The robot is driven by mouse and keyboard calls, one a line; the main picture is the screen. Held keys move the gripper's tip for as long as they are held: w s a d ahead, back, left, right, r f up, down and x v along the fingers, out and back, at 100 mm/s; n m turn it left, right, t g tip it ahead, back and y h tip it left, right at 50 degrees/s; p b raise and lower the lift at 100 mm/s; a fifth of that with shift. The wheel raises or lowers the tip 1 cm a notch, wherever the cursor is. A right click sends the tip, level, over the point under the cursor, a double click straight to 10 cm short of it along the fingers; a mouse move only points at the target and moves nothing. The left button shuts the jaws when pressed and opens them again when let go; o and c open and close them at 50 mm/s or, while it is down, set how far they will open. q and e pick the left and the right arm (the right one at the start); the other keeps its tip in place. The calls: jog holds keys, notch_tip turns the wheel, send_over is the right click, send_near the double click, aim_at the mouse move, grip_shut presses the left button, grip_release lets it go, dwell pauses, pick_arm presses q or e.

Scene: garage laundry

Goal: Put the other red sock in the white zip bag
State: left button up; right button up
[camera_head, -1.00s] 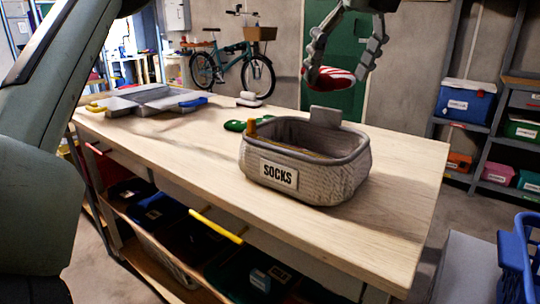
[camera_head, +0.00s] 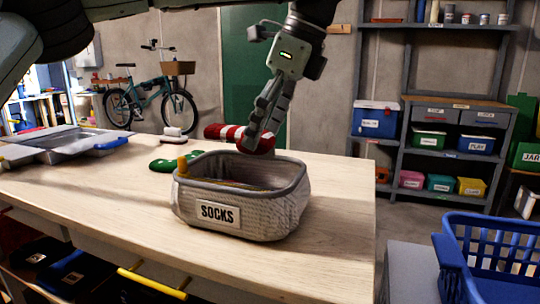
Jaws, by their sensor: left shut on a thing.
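My left gripper (camera_head: 257,137) comes down from the top and is shut on a red and white striped sock (camera_head: 229,132). The sock sticks out to the left of the fingers and a red part shows at the fingertips. It appears just above or behind the back rim of the grey woven SOCKS basket (camera_head: 252,222); the exact gap cannot be told. The basket stands on the wooden table, its contents mostly hidden. I cannot make out a white zip bag. My right gripper is not in view.
A green item (camera_head: 166,165) and a small pale stack (camera_head: 174,135) lie behind the basket on the table (camera_head: 110,205). A grey tray (camera_head: 65,145) is at the left. A blue laundry basket (camera_head: 490,258) is at the right. The front of the tabletop is clear.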

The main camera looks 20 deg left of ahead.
aim_at(272, 170)
pick_arm(q)
jog(key=shift+w+d+f, duration=0.25)
jog(key=shift+w+f, duration=0.05)
jog(key=shift+w, duration=0.25)
jog(key=shift+w+d+f, duration=0.15)
jog(key=shift+w, duration=0.05)
notch_tip(272, 170, down, 4)
jog(key=shift+r, duration=0.1)
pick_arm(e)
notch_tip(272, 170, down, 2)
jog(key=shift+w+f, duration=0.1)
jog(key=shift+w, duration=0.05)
pick_arm(q)
jog(key=shift+f, duration=0.2)
